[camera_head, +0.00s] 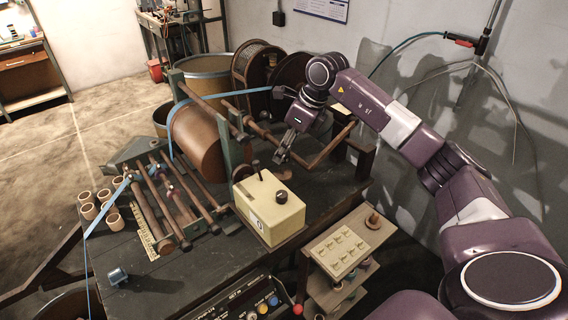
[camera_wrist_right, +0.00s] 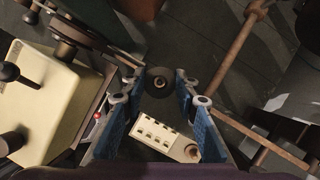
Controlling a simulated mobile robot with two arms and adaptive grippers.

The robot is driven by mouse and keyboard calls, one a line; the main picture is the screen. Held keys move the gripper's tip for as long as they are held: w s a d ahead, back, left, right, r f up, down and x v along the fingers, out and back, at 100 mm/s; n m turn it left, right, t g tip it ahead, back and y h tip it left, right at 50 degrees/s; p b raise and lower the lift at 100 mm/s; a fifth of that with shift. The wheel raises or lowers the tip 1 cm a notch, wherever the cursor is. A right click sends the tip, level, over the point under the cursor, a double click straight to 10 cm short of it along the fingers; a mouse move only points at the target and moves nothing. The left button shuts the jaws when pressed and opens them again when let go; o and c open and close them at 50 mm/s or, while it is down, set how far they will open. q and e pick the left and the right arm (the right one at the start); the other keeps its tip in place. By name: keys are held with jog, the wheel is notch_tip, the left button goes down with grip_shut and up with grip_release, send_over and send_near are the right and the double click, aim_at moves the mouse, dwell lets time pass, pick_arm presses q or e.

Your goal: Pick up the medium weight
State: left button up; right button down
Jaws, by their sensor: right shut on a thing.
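My right gripper (camera_head: 283,153) is over the bench, just behind the cream control box. In the right wrist view its blue-padded fingers (camera_wrist_right: 156,98) are closed on the sides of a dark round weight (camera_wrist_right: 158,82) with a pale ring in its middle. In the head view the weight is hard to make out against the dark fingers and bench. I cannot tell its size against other weights. My left gripper is in neither view.
The cream control box (camera_head: 270,207) with dark knobs stands close to the gripper. A wooden winding frame with a brown roller (camera_head: 197,142) is to its left. A pale slotted tray (camera_head: 340,250) sits on a low shelf at the front right. Brown cups (camera_head: 104,195) stand at the left.

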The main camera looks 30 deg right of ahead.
notch_tip(320, 180, up, 14)
jog(key=b, duration=0.1)
jog(key=shift+r+b, duration=0.25)
jog(key=shift+b, duration=0.1)
